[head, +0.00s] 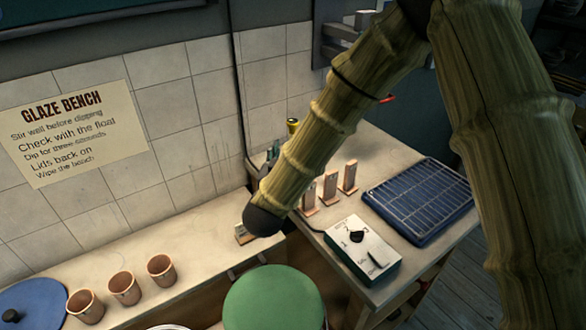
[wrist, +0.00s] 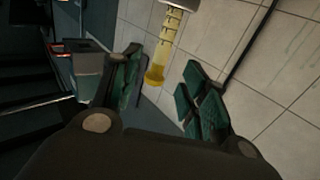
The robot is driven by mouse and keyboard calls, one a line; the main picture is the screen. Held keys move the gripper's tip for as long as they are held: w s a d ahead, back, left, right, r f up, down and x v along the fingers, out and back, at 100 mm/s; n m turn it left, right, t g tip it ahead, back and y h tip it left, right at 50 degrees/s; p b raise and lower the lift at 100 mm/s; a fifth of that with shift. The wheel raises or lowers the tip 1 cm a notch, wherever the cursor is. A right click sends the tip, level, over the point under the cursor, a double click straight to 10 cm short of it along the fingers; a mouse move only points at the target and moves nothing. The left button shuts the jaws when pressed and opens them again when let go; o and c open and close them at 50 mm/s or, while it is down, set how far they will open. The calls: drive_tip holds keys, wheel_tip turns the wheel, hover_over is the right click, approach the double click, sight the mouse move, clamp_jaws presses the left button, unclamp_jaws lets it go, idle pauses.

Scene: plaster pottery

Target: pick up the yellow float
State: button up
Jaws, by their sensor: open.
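The yellow float (wrist: 161,55) shows in the wrist view as a slim translucent yellow tube with dark marks and a rounded yellow end. Its other end meets a pale round part at the top edge. My gripper (wrist: 164,82) is open, with a green-padded finger on each side of the float's line; I cannot tell whether either touches it. In the head view a small yellow thing with a dark top (head: 292,126), perhaps the float, stands at the back of the bench. Green finger parts of my gripper (head: 271,157) show close by, partly hidden by my arm.
A control box (head: 362,250), a blue rack (head: 418,200) and several upright test tiles (head: 330,187) stand on the right bench. Terracotta cups (head: 124,287) and a blue lid (head: 30,312) are at left. A green round top (head: 273,299) is in front. A tiled wall (head: 190,130) stands behind.

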sight(292, 123)
drive_tip(key=w+d+p, duration=0.1)
drive_tip(key=w+p, duration=0.2)
drive_tip(key=w, duration=0.5)
drive_tip(key=shift+w+d+r, duration=0.3)
drive_tip(key=shift+w+r, duration=0.1)
clamp_jaws()
